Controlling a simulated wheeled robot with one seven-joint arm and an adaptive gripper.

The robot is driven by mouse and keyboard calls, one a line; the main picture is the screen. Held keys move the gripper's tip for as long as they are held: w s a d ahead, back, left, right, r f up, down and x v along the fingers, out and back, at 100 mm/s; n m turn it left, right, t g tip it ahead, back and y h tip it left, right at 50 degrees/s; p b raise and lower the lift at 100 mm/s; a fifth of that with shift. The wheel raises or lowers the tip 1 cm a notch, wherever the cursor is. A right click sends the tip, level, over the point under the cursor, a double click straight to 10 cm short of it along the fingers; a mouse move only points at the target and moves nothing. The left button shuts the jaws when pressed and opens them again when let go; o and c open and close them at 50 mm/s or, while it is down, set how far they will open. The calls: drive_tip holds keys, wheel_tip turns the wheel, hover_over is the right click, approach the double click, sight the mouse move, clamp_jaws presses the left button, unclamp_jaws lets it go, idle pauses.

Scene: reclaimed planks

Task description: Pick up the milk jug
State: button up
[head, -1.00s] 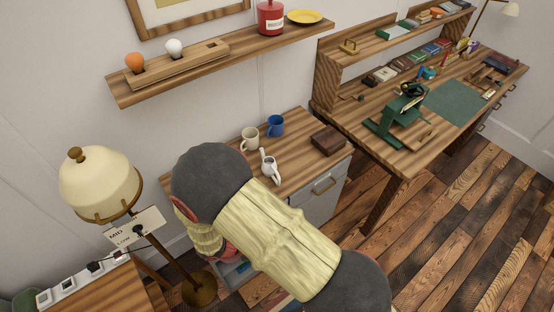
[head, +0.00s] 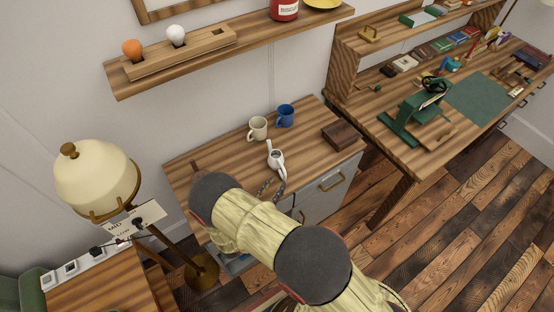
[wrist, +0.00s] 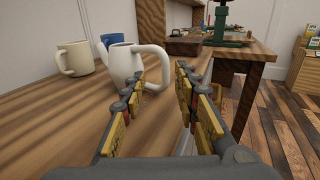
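The white milk jug (head: 275,158) stands upright on the wooden cabinet top (head: 205,163). In the wrist view the jug (wrist: 122,62) is just ahead and left of centre, with its rounded handle turned towards my gripper. My gripper (wrist: 160,78) is open, one finger on each side of a gap, with the handle ahead in line with that gap. The left finger overlaps the jug's lower part in the picture; I cannot tell if they touch. In the head view my gripper (head: 274,186) is at the cabinet's front, at the jug's near side.
A cream mug (head: 258,128) and a blue mug (head: 285,115) stand behind the jug. A dark brown box (head: 340,135) lies to its right. A wall shelf (head: 280,28) is above. Bare cabinet top lies left of the jug.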

sight(285, 176)
drive_tip(key=x, duration=0.5)
drive_tip(key=shift+d+f, duration=0.1)
drive_tip(key=shift+d, duration=0.4)
drive_tip(key=shift+w+d, duration=0.2)
drive_tip(key=shift+w, duration=0.2)
drive_tip(key=shift+c, duration=0.9)
clamp_jaws()
